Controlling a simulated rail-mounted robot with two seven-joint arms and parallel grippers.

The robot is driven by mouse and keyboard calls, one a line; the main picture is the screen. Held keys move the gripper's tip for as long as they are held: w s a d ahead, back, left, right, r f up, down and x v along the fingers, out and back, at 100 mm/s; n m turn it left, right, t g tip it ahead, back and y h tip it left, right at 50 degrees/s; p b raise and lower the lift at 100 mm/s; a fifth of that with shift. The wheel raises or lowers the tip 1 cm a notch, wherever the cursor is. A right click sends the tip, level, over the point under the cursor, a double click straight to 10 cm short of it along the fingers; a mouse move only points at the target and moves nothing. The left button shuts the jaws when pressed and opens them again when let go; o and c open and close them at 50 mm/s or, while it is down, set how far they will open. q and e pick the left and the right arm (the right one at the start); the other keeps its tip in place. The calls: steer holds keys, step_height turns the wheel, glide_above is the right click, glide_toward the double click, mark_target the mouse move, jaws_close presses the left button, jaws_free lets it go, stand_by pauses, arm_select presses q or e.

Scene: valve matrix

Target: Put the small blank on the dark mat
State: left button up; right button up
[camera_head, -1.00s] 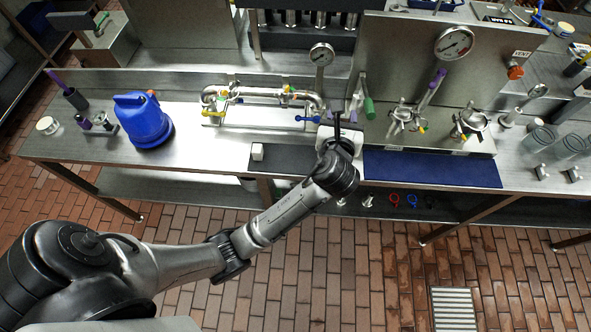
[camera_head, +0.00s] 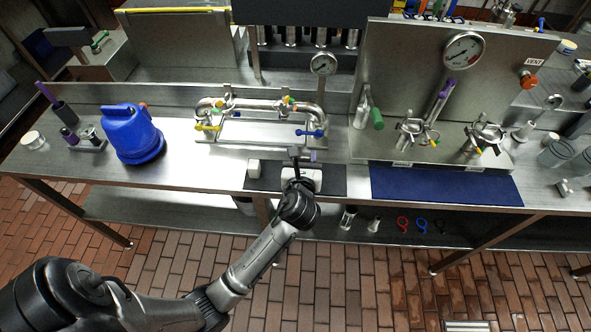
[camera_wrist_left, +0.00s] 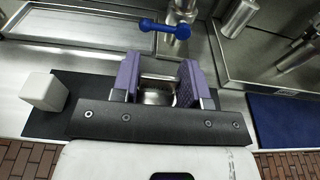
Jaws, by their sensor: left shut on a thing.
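The dark mat (camera_head: 333,182) lies at the front edge of the steel bench; it also shows in the left wrist view (camera_wrist_left: 62,97). My left gripper (camera_head: 303,156) is over the mat's right part, pointing at the bench. In the left wrist view its purple-padded fingers (camera_wrist_left: 160,82) are shut on a small silvery metal piece (camera_wrist_left: 158,97), which looks like the small blank. Fingers and gripper body hide much of it, and I cannot tell whether it touches the mat. My right gripper is not in view.
A white cube (camera_head: 254,168) stands on the mat's left end. Behind is a pipe assembly (camera_head: 262,107) with a blue-handled valve (camera_wrist_left: 165,28). A blue mat (camera_head: 445,186) lies to the right, a blue container (camera_head: 131,133) to the left.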

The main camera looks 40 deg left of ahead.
arm_select(q)
steer(key=shift+s+a+f, duration=0.25)
steer(key=shift+a+f, duration=0.1)
steer(key=shift+a, duration=0.15)
steer(key=shift+s+a+f, duration=0.2)
steer(key=shift+a+f, duration=0.15)
steer(key=shift+a, duration=0.15)
step_height(320, 180, down, 4)
steer(key=shift+f+b, duration=0.1)
steer(key=shift+b, duration=1.15)
